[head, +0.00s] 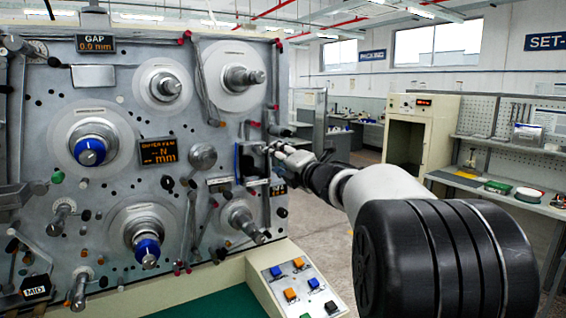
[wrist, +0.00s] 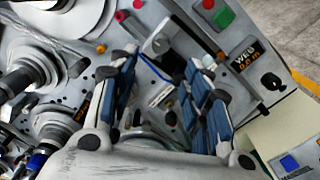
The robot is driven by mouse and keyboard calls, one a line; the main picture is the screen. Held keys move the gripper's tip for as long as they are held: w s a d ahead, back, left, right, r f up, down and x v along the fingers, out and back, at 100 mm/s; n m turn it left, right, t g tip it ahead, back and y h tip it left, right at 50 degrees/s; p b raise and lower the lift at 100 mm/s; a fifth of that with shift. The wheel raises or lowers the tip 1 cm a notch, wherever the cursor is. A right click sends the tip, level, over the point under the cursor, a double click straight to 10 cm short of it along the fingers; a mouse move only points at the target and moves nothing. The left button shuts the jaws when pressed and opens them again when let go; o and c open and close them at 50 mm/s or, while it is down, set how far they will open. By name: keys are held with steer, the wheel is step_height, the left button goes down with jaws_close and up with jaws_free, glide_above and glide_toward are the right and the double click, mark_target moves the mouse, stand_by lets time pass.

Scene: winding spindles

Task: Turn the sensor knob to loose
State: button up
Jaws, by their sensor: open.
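My gripper (head: 275,150) is at the right edge of the grey machine panel (head: 120,110), in front of a small dark bracket (head: 252,160). In the wrist view my gripper (wrist: 161,62) is open, its two padded fingers apart. A small white label plate (wrist: 160,95) and a small black knob (wrist: 168,119) on the panel show between the fingers. I cannot tell for certain that this is the sensor knob, nor read the plate's marking. Nothing is visibly held. My fingers and arm hide part of the panel's right edge.
Large spindles with blue-centred hubs (head: 91,152) and bare metal spindles (head: 243,78) stick out of the panel. A button console (head: 296,285) stands below right. A green button (wrist: 223,18) and a display (wrist: 245,65) are near the fingers.

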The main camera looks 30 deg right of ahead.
steer(key=shift+s, duration=1.2)
steer(key=s+a+f+m+g, duration=0.4)
steer(key=s+a+f+m, duration=0.3)
steer(key=s, duration=0.6)
steer(key=s+a+f+m+g, duration=0.5)
steer(key=s+a+f+m, duration=0.3)
steer(key=s, duration=0.6)
steer(key=s+a+f+m+g, duration=0.4)
steer(key=s+a+f+m, duration=0.3)
steer(key=s, duration=0.7)
step_height(320, 180, down, 2)
steer(key=shift+a+f+m+h, duration=0.25)
steer(key=shift+a+m+h, duration=0.1)
steer(key=shift+m, duration=0.55)
